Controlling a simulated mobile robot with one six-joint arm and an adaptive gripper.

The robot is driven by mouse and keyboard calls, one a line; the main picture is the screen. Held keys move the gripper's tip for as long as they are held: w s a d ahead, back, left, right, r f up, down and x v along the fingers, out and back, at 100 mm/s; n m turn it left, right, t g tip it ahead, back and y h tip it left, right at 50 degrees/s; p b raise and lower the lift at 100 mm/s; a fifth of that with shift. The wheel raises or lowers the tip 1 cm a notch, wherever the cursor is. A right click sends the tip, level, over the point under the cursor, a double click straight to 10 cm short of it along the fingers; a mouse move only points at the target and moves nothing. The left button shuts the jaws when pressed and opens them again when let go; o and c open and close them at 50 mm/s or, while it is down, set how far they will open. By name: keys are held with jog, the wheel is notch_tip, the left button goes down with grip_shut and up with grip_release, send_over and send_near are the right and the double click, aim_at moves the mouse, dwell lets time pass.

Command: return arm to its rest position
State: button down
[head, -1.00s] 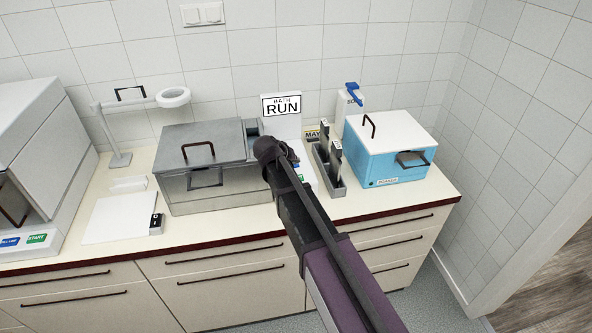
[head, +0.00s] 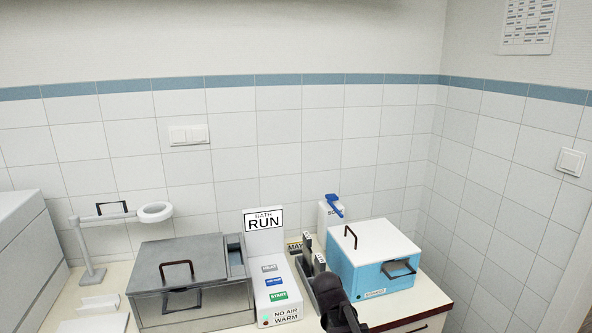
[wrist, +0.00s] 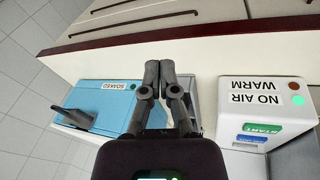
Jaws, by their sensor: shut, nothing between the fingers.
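My gripper (wrist: 161,66) shows in the wrist view with its two fingers together and nothing between them. The fingers point toward the counter's dark front edge (wrist: 205,54). They lie between the blue box labelled SOAKED (wrist: 95,100) and the white control panel (wrist: 240,108). In the head view, a dark part of my arm stands at the bottom, in front of the rack and left of the blue box (head: 372,270). My fingers cannot be made out there.
A dark rack (head: 309,262) stands between the panel and the blue box. A white stand with a ring (head: 87,250) is at the left. Tiled walls close off the corner.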

jog(key=s+d+g+y, duration=0.2)
jog(key=s+d, duration=0.3)
jog(key=s, duration=0.5)
jog(key=shift+s+f+m+y, duration=0.3)
jog(key=shift+f, duration=0.1)
